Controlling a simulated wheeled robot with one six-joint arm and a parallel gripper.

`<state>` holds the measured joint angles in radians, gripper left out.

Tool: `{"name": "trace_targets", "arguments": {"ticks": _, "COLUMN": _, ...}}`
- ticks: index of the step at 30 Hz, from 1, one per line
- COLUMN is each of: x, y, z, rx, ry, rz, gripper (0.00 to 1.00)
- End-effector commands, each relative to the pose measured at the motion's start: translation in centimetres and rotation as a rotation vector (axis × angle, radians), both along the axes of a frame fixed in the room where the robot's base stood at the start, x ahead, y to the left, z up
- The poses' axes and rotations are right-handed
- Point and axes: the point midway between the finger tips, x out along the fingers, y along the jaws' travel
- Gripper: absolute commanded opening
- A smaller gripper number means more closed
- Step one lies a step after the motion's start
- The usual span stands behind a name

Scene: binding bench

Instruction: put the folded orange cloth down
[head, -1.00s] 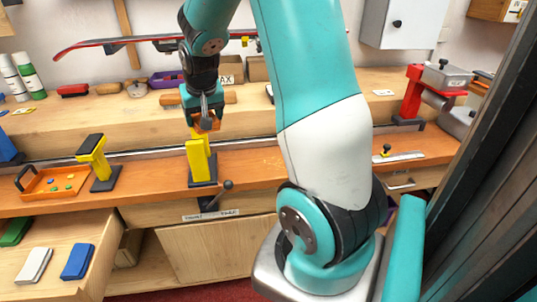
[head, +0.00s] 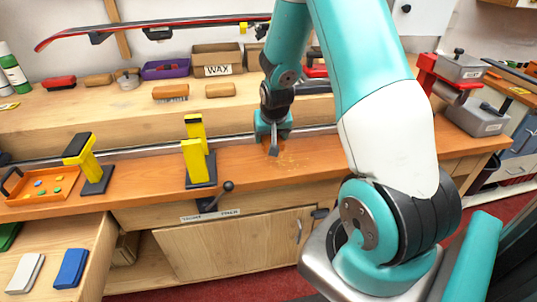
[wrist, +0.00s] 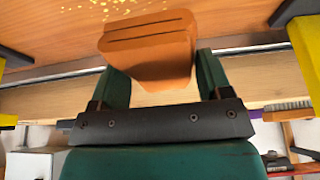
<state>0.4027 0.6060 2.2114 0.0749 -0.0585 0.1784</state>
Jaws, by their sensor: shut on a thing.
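The folded orange cloth (wrist: 150,50) shows in the wrist view as a thick block with dark fold lines on its end. My gripper (wrist: 160,75) is shut on it, with one dark green finger at each side. In the head view my gripper (head: 273,150) points down low over the orange bench top (head: 340,155), right of the yellow vise. The cloth cannot be made out there against the bench. I cannot tell whether it touches the bench.
Two-part yellow vise (head: 195,160) stands left of my gripper, with another yellow post (head: 80,150) and an orange tray (head: 45,185) further left. Yellow shavings (head: 292,162) lie by my gripper. Brushes (head: 170,92) sit on the shelf behind.

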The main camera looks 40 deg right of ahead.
Motion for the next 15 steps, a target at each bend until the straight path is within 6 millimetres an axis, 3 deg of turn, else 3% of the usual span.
{"name": "trace_targets", "arguments": {"ticks": 3, "x": 0.0, "y": 0.0, "z": -2.4, "rx": 0.001, "ry": 0.003, "rz": -0.001, "gripper": 0.49}}
{"name": "trace_targets", "arguments": {"ticks": 15, "x": 0.0, "y": 0.0, "z": -6.9, "rx": 0.0, "ry": 0.0, "rz": -0.001, "gripper": 0.49}}
